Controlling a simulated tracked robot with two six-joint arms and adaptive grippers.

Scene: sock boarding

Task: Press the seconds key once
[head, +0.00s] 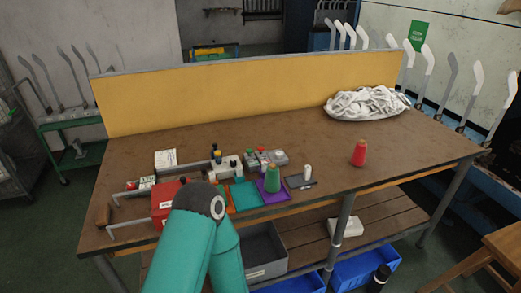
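I cannot tell which control is the seconds key; no label is readable. A small pale box (229,166) with dark and coloured knobs stands at the left-centre of the brown table (310,150). Behind it to the right are grey boxes (277,157) with small green and red tops. Another small box with red and green parts (147,182) lies further left. One teal arm of mine rises from the bottom edge, its dark joint over the table's front edge and covering part of the things there. Neither gripper's fingers show.
A red box (165,203), a green spool (273,179) on a purple mat (275,196), a dark tray (300,182) and a red spool (359,153) stand on the table. A yellow panel (240,88) closes the back.

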